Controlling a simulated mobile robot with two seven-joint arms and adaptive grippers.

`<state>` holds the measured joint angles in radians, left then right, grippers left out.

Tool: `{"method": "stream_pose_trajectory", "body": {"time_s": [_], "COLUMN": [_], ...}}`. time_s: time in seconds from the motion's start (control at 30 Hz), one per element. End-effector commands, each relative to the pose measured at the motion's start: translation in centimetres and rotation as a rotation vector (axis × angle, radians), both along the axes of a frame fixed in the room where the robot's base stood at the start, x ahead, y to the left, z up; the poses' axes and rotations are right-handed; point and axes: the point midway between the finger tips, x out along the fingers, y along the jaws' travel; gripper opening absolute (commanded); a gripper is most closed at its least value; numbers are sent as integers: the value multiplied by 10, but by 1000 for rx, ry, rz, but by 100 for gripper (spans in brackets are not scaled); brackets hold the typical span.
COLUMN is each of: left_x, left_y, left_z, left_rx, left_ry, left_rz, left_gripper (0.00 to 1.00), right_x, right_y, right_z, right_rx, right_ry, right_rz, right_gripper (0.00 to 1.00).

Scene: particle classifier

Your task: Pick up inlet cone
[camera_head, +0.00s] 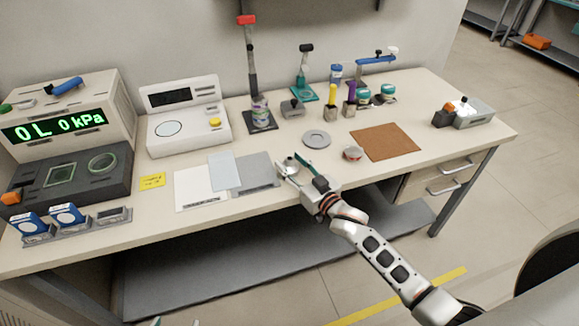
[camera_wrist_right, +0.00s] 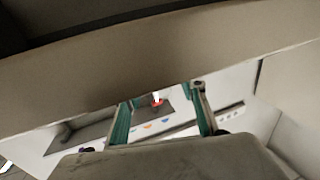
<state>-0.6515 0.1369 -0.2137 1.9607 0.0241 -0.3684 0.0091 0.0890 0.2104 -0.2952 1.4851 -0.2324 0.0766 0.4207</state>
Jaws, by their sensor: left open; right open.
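Only the fingertips of my open left gripper (camera_head: 175,322) show at the bottom edge, below the table and far from the cone.
A brown mat (camera_head: 387,142) is to the right, a grey mat (camera_head: 256,172) to the left. Stands and bottles line the back.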

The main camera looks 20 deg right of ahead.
Motion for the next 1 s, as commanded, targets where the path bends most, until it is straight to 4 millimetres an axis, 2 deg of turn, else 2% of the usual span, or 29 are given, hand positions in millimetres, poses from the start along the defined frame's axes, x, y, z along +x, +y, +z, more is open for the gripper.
{"method": "stream_pose_trajectory", "body": {"time_s": [0.1, 0.3, 0.33, 0.47, 0.5, 0.83, 1.0], "left_x": [3, 4, 4, 4, 4, 3, 2], "left_y": [1, 1, 1, 1, 1, 2, 2], "left_z": [2, 3, 3, 3, 3, 2, 3], "left_rx": [0, 1, 1, 1, 1, 2, 3], "left_ry": [-6, -10, -10, -10, -10, -7, -3], "left_rz": [0, 0, 0, 0, 0, 0, 0], "left_gripper": [60, 60, 60, 60, 60, 60, 60], "right_x": [7, 7, 7, 7, 7, 7, 7], "right_y": [3, 3, 3, 2, 2, 2, 2], "right_z": [0, -1, -1, -1, -1, 1, 11], "right_rx": [0, 0, 0, 0, 0, 0, -2], "right_ry": [0, 1, 1, 0, 1, -1, -3], "right_rz": [1, 1, 1, 0, 0, 1, 0], "right_gripper": [41, 41, 38, 5, 0, 0, 0]}}
